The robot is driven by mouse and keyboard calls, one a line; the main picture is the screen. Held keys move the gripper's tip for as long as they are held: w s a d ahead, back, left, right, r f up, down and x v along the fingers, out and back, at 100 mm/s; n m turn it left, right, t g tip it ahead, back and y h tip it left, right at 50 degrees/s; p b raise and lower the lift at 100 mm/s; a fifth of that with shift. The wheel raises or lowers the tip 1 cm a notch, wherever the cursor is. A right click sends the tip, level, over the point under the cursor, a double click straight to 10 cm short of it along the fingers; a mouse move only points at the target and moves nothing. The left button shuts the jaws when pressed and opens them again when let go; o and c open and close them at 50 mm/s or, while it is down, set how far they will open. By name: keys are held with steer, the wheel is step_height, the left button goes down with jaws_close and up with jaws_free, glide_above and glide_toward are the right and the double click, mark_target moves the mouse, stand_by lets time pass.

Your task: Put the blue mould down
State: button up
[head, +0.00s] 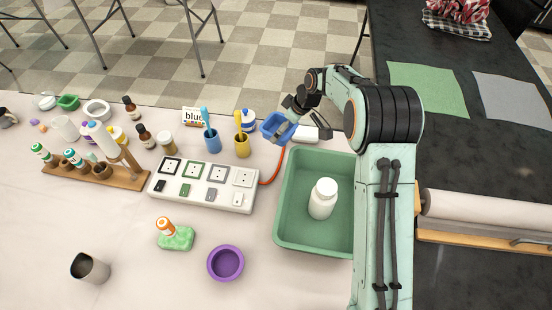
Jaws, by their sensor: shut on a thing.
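The blue mould (272,127) is a small open tray, held tilted in the air near the back left corner of the green bin. My gripper (286,128) is shut on its right side. The fingertips are small in this view and partly hidden by the mould and the wrist. I cannot tell how high the mould is above the table.
The green bin (283,215) holds a white bottle (322,199). A white switch box (203,186), blue cup (212,143), yellow cup (242,147) and white-blue bottle (249,119) stand left of the mould. A purple bowl (226,263) is in front.

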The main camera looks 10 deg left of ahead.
glide_above(276, 160)
steer(key=d, duration=0.1)
steer(key=f, duration=0.6)
steer(key=shift+s+d+f, duration=0.1)
steer(key=shift+s, duration=0.2)
steer(key=shift+f, duration=2.3)
steer(key=o, duration=0.9)
steer(key=shift+f, duration=0.1)
steer(key=shift+c, duration=0.2)
